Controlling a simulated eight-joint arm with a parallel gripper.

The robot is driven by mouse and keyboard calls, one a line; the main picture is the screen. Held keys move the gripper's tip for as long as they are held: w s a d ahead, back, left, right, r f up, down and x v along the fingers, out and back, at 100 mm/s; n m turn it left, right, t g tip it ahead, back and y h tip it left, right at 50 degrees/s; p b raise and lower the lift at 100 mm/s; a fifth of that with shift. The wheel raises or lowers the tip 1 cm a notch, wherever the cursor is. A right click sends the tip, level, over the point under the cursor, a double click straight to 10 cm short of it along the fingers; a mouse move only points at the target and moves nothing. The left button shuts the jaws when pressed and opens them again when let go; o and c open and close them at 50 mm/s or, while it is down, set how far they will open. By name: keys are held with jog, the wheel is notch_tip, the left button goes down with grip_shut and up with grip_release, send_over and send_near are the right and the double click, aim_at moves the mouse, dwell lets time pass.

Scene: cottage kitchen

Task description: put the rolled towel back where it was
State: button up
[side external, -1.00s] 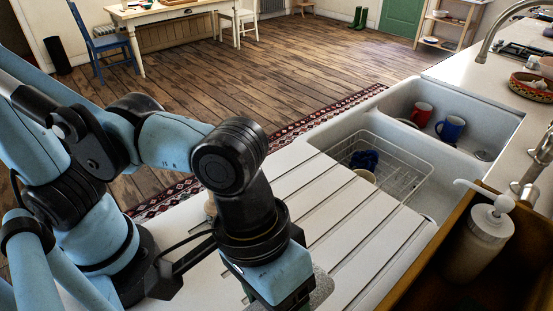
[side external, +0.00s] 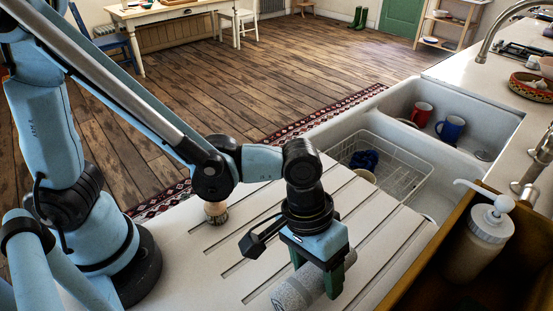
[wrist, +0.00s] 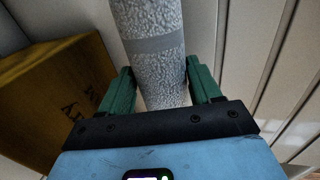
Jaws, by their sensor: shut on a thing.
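The rolled towel (side external: 294,293) is grey and speckled, with a plain darker band that shows in the wrist view (wrist: 155,45). My gripper (side external: 323,282) is shut around it, with one green finger on each side of the roll. In the wrist view the gripper (wrist: 162,92) holds the towel near one end, and the roll runs away toward the top of the picture. The towel is over the white ribbed drainboard (side external: 243,262). I cannot tell whether it touches the board.
A wooden box (side external: 408,287) is close on the right, with a soap pump (side external: 476,243) at it; the box shows lettering in the wrist view (wrist: 60,100). A wooden-topped brush (side external: 215,212) stands behind the gripper. The sink holds a wire rack (side external: 405,178), a red mug (side external: 421,114) and a blue mug (side external: 451,128).

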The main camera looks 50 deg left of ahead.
jog(key=shift+f, duration=1)
jog(key=shift+f, duration=0.1)
jog(key=o, duration=1.2)
jog(key=shift+c, duration=0.2)
jog(key=v, duration=1.2)
jog(key=w+a+t+y, duration=0.1)
jog(key=w+a+t, duration=0.1)
jog(key=a, duration=0.9)
jog(key=w+a+r+t+y, duration=0.1)
jog(key=a+t, duration=0.4)
jog(key=a, duration=0.6)
jog(key=shift+w+y, duration=0.5)
jog(key=shift+w, duration=0.1)
